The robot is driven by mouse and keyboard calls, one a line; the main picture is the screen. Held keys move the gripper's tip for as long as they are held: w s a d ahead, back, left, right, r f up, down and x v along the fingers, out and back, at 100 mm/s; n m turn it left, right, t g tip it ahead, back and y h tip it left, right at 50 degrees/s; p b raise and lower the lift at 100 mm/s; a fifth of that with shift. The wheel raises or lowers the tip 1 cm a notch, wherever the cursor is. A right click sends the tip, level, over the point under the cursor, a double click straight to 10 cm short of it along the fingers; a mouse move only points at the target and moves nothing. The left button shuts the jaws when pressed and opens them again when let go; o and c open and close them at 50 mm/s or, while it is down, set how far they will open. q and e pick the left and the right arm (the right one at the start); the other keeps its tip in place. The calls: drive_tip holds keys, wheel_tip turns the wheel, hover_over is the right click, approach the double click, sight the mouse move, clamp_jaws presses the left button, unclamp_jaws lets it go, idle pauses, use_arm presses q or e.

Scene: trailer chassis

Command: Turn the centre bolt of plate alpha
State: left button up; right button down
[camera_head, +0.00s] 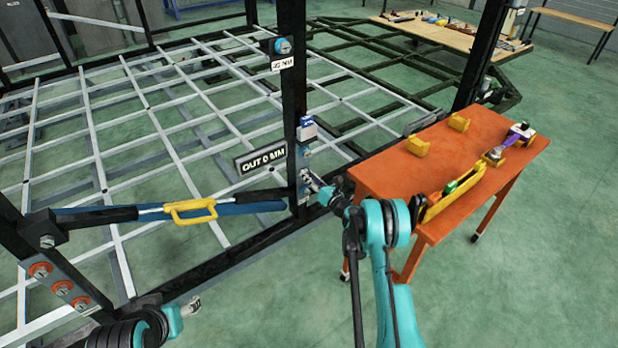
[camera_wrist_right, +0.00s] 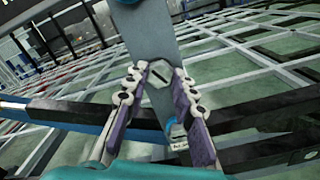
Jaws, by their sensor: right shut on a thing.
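A narrow grey plate (camera_wrist_right: 150,40) is fixed on the dark upright post (camera_head: 290,60). In the wrist view its hex bolt (camera_wrist_right: 160,73) sits between the fingertips of my right gripper (camera_wrist_right: 161,78), which is shut on it. In the head view my right gripper (camera_head: 309,181) is at the plate (camera_head: 304,158), hiding part of it. A sign above left of it reads "OUT 0 MM" (camera_head: 261,159). I cannot read a name on the plate. My left gripper (camera_head: 190,308) is low at the left, small and apart from the plates; its jaws are unclear.
Another plate (camera_head: 50,262) at lower left carries orange-ringed bolts (camera_head: 62,287). A blue bar with a yellow handle (camera_head: 193,211) runs left of my right gripper. An orange table (camera_head: 385,175) with yellow holders and tools stands close right. The chassis grid (camera_head: 110,145) spreads behind.

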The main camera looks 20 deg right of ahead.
drive_tip(key=c, duration=1.2)
unclamp_jaws()
drive_tip(key=shift+s+d, duration=0.1)
drive_tip(key=v, duration=0.7)
drive_tip(key=shift+s+d, duration=0.1)
drive_tip(key=shift+s, duration=0.1)
